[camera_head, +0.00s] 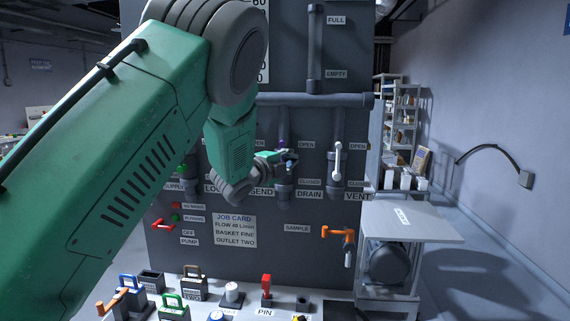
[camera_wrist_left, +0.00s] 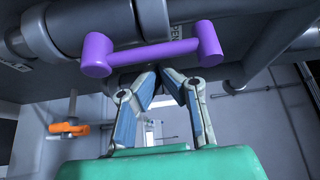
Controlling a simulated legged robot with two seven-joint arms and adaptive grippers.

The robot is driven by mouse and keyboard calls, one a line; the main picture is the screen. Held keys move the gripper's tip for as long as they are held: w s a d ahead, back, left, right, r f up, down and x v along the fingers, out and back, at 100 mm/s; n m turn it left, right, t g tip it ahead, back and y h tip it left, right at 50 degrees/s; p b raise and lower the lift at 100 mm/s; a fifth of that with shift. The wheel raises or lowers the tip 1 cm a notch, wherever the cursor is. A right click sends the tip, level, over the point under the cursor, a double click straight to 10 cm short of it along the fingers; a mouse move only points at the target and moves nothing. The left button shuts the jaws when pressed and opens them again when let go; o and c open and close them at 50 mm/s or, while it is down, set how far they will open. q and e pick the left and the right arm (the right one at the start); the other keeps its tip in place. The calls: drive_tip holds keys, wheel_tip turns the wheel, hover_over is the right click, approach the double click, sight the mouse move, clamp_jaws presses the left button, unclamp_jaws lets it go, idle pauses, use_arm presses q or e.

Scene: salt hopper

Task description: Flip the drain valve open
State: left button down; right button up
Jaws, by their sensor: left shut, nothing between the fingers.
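The drain valve is on the pipe above the DRAIN label (camera_head: 309,194), between the OPEN and CLOSED labels. Its purple handle (camera_wrist_left: 150,50) lies across the upper part of the left wrist view. In the head view only a bit of purple (camera_head: 282,142) shows above my gripper, and the rest is hidden. My left gripper (camera_head: 291,157) is in front of the drain pipe. In the left wrist view its fingers (camera_wrist_left: 165,72) are together and empty, with the tips close to the handle's bar. I cannot tell if they touch. My right gripper is not in view.
The vent valve's white handle (camera_head: 338,160) is just right of the drain pipe. An orange sample tap (camera_head: 338,232) sticks out lower right; the wrist view shows an orange handle (camera_wrist_left: 70,128). A bench (camera_head: 285,293) with several small items runs below the panel.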

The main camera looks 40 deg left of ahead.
use_arm(q)
drive_tip(key=s+b, duration=0.2)
drive_tip(key=s, duration=0.8)
drive_tip(key=s+d+f+n+g+b, duration=0.2)
drive_tip(key=s+d+f+n+g, duration=0.15)
drive_tip(key=f, duration=0.95)
drive_tip(key=s+d+f+n+g+b, duration=0.1)
drive_tip(key=s+d+f+n+g, duration=0.2)
drive_tip(key=f, duration=0.9)
drive_tip(key=s+d+f+n+g+b, duration=0.25)
drive_tip(key=d+f, duration=0.25)
drive_tip(key=f, duration=0.8)
drive_tip(key=s+d+f+n+g+b, duration=0.1)
drive_tip(key=s+d+f+n+g, duration=0.2)
drive_tip(key=s+f, duration=0.6)
drive_tip(key=s+d+f+n+g+b, duration=0.1)
drive_tip(key=s+d+f+n+g, duration=0.3)
drive_tip(key=s, duration=1.3)
drive_tip(key=shift+s+d+f+n+g+h, duration=0.25)
drive_tip(key=shift+d+f+g, duration=0.55)
drive_tip(key=shift+d+f, duration=1.85)
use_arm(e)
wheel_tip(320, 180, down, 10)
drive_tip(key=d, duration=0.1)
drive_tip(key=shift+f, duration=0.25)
